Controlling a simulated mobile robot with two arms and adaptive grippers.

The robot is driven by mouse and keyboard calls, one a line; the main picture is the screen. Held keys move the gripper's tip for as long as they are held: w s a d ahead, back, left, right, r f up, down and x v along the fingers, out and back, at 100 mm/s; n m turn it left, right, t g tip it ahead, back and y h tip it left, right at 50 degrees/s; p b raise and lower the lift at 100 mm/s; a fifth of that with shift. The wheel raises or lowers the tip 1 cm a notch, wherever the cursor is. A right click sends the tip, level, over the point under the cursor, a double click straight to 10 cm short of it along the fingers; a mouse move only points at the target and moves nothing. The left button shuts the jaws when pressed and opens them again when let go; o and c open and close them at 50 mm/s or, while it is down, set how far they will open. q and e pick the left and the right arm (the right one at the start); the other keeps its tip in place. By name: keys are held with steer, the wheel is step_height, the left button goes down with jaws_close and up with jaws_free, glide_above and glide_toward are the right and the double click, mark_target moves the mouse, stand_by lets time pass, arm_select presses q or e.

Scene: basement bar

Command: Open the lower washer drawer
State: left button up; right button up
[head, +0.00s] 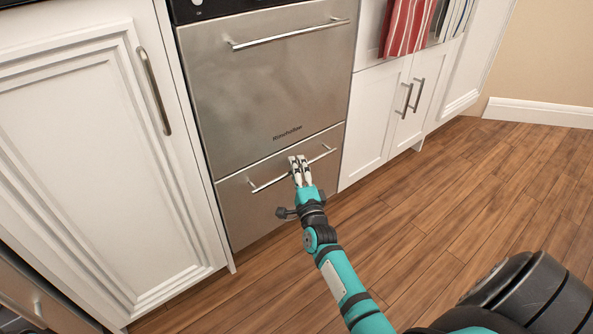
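The lower washer drawer (243,212) is a stainless steel front below a larger upper drawer, and it looks flush with the cabinet. Its horizontal bar handle (266,184) runs across near its top. My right gripper (298,160) is in front of the middle of this handle, with its pale fingers pointing up close together. The fingers overlap the bar, and I cannot tell whether they grip it. The upper drawer (265,90) is shut and has its own bar handle (290,36). My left gripper is not in view.
White cabinets flank the washer, a left one (90,170) and a right one (390,120). Striped towels (408,25) hang at the upper right. The wood floor (450,190) in front is clear, with a beige wall (553,55) beyond.

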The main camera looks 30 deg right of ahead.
jaws_close()
steer(key=shift+s+f, duration=0.1)
steer(key=shift+s, duration=0.05)
stand_by(0.4)
